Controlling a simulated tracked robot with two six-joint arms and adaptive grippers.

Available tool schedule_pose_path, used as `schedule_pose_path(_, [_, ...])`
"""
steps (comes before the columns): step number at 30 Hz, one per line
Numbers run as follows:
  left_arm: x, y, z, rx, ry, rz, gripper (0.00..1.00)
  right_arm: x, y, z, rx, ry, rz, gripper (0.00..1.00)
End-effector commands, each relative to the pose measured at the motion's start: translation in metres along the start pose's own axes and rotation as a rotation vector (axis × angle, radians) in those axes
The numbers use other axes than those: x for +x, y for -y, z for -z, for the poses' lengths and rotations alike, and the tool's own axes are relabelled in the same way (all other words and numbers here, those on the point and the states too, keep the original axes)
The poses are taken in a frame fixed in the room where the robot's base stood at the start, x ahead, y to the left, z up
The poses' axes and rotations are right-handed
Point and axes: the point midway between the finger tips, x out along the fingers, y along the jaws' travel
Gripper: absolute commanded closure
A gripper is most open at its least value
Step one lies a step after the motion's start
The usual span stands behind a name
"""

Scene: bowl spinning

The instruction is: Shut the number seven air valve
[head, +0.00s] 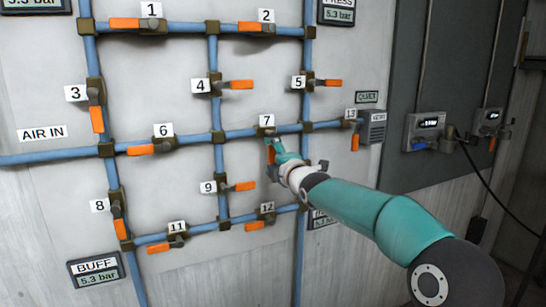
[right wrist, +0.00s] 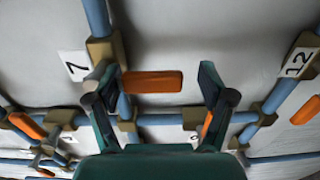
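The number seven valve (head: 266,131) sits on the middle horizontal blue pipe, under its label 7. Its orange handle (head: 271,154) hangs down, crosswise to the pipe, and is partly covered by my gripper in the head view. In the right wrist view the whole orange handle (right wrist: 153,82) shows, square to its pipe, with the label 7 (right wrist: 75,66) beside it. My right gripper (head: 279,149) is at this handle. Its two fingers (right wrist: 158,88) are apart, with the handle between them; a gap shows on the right finger's side. Contact at the left finger is unclear. My left gripper is not in view.
Valve 12 (head: 262,224) is below and valve 9 (head: 240,187) is lower left of my gripper. Valve 13 (head: 355,142) and a grey box (head: 373,127) are to the right. Blue pipes cross the wall around the gripper.

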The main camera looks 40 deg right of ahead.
Motion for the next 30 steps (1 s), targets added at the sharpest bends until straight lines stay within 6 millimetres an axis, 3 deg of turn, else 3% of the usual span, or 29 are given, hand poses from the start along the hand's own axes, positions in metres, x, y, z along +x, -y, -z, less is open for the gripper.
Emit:
schedule_pose_path(14, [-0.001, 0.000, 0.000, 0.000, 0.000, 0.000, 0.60, -0.012, -0.005, -0.002, 0.006, 0.003, -0.011, 0.17])
schedule_pose_path(30, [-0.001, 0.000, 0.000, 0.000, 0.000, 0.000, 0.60, -0.106, -0.002, -0.002, 0.003, 0.003, -0.007, 0.17])
